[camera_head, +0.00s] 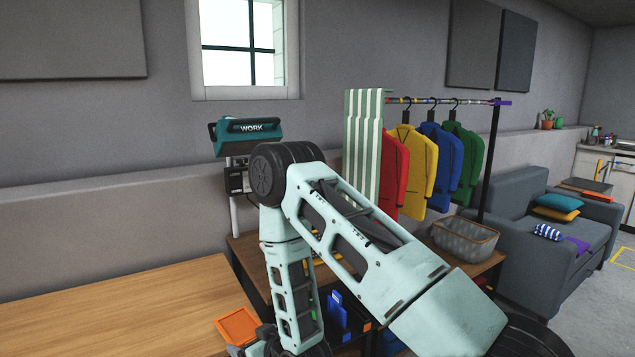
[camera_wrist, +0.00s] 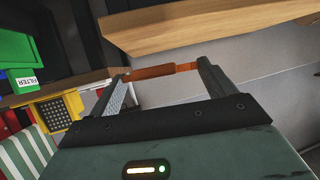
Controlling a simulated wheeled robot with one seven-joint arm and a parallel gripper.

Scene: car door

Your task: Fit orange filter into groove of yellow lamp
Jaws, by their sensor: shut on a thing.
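The orange filter (camera_head: 238,326) is a flat square frame held beside the wooden table edge in the head view. In the wrist view the filter (camera_wrist: 152,72) shows edge-on as an orange strip between the two fingers of my gripper (camera_wrist: 163,76). My gripper is shut on it. A yellow thing with a dark grid face (camera_wrist: 61,112), which looks like the lamp, lies to the left of my gripper in the wrist view, apart from the filter. Its groove cannot be made out. In the head view my arm hides most of that spot.
A wooden tabletop (camera_head: 120,305) fills the lower left. A brown shelf (camera_head: 247,262) stands beyond my arm, with a clothes rack and a grey basket (camera_head: 465,238). Green containers (camera_wrist: 20,50), one labelled FILTER, show in the wrist view.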

